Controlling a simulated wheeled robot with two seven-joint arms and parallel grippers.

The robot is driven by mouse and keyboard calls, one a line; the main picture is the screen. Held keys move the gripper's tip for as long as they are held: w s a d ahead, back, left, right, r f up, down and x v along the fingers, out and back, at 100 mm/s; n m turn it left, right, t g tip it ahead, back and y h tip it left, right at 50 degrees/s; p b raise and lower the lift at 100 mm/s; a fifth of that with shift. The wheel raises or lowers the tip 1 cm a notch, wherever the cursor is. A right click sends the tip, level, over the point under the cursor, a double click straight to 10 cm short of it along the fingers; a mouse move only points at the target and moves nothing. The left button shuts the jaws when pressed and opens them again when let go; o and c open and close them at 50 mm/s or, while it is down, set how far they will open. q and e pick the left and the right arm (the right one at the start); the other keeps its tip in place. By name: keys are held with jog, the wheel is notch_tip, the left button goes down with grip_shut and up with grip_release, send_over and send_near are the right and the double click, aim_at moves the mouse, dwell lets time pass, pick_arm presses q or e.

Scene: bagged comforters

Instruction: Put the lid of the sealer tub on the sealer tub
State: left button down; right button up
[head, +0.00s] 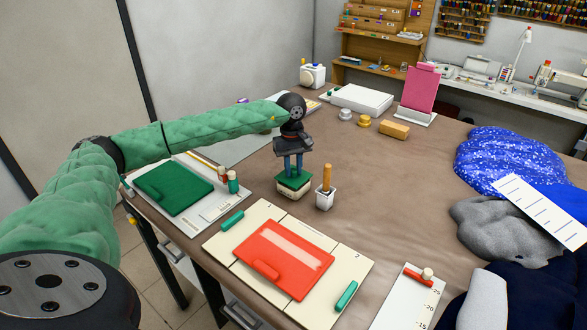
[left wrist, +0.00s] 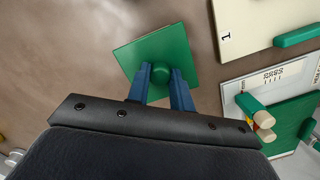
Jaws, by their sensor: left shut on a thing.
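The lid of the sealer tub is a green square plate (head: 282,178) with a round knob in the middle. My left gripper (head: 293,172) points down and is shut on the knob (left wrist: 161,74), with a blue finger on each side of it in the left wrist view. The sealer tub (head: 291,193) is a small cream box on the table, directly under the lid in the head view. The lid is at the tub's top; I cannot tell whether it rests on the rim or hangs just above it. My right gripper is not in view.
A white pot with a wooden-handled tool (head: 325,194) stands close right of the tub. Cream panels with a red board (head: 300,255) lie in front, and a green board (head: 178,187) lies to the left. Fabric (head: 505,158) is heaped at right. The table's middle right is clear.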

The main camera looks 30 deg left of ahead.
pick_arm(q)
jog(key=shift+f+b, duration=0.7)
jog(key=shift+b, duration=0.05)
dwell(0.9)
jog(key=c, duration=1.1)
grip_release()
jog(key=shift+c, duration=0.2)
jog(key=shift+o, duration=0.4)
jog(key=o, duration=0.6)
jog(key=shift+c, duration=0.2)
jog(key=shift+r, duration=0.2)
jog(key=shift+w+a+r+p, duration=0.1)
jog(key=shift+a+r+p, duration=0.1)
jog(key=shift+r, duration=1.45)
jog(key=shift+w+a+r+p, duration=0.1)
jog(key=shift+r+p, duration=0.1)
jog(key=shift+r, duration=1.45)
jog(key=shift+r, duration=0.1)
